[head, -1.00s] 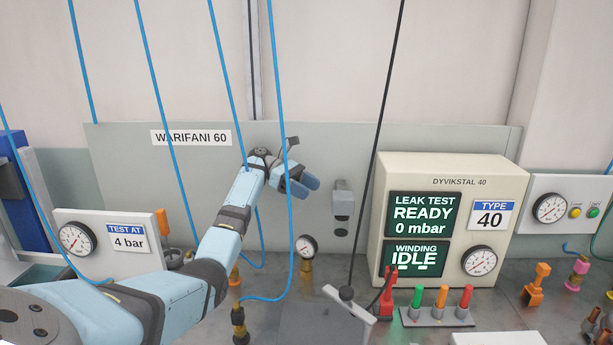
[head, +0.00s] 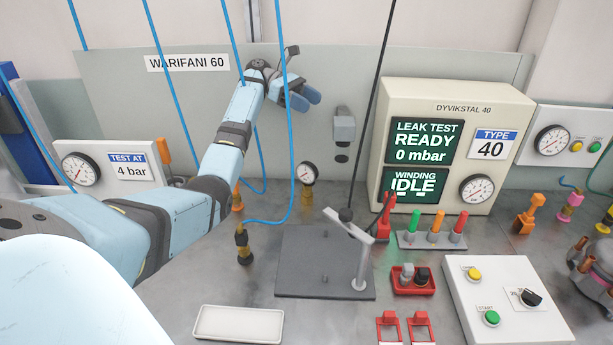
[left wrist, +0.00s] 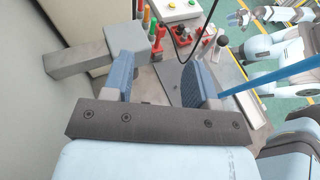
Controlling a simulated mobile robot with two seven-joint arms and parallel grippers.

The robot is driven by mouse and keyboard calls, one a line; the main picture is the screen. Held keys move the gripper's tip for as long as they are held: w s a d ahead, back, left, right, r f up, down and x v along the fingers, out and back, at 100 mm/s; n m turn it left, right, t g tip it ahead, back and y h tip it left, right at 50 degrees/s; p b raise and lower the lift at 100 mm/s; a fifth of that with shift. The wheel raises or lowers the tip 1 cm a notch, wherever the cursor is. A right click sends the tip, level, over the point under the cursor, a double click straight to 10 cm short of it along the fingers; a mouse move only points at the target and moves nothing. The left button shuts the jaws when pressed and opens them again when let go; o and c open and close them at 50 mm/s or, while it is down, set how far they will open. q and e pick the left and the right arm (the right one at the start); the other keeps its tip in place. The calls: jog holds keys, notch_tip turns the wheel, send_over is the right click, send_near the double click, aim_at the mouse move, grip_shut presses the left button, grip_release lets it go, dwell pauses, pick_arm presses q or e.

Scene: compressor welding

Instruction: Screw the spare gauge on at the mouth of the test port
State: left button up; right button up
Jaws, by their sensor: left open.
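A small round gauge (head: 308,173) stands upright on a brass fitting (head: 307,197) at the back of the bench. I cannot tell whether this is the spare gauge. A brass fitting (head: 243,245) with a blue hose stands on the bench to its left; no test port is labelled. My left gripper (head: 305,98) is open and empty, above the small gauge and in front of the back panel. In the left wrist view its blue fingers (left wrist: 160,68) are apart with nothing between them.
A grey block (head: 344,127) on the back panel is right of the left gripper, close by in the wrist view (left wrist: 80,62). The leak tester (head: 450,110) stands further right. Blue hoses and a black cable hang nearby. A white tray (head: 238,324) lies in front.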

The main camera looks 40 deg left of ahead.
pick_arm(q)
jog(key=shift+o, duration=0.4)
jog(key=o, duration=0.7)
jog(key=shift+s+a+m+y, duration=0.1)
jog(key=shift+a+m+y, duration=0.2)
jog(key=shift+y, duration=0.1)
jog(key=shift+o, duration=0.5)
jog(key=m+y, duration=0.1)
jog(key=a+f+m+t+y+b, duration=0.1)
jog(key=y, duration=0.1)
jog(key=shift+s+a+m, duration=0.25)
jog(key=shift+s+m, duration=0.05)
jog(key=shift+s, duration=0.05)
jog(key=m+y+b, duration=0.3)
jog(key=m+y, duration=0.6)
jog(key=m, duration=0.5)
send_near(307, 171)
jog(key=shift+t, duration=0.3)
jog(key=x, duration=0.7)
jog(key=a+x, duration=0.1)
jog(key=x, duration=0.3)
jog(key=shift+w+f+b, duration=0.1)
jog(key=shift+b, duration=0.3)
pick_arm(e)
jog(key=f, duration=0.3)
jog(key=shift+w+a+f, duration=0.25)
jog(key=shift+f, duration=0.05)
pick_arm(q)
jog(key=shift+c, duration=0.5)
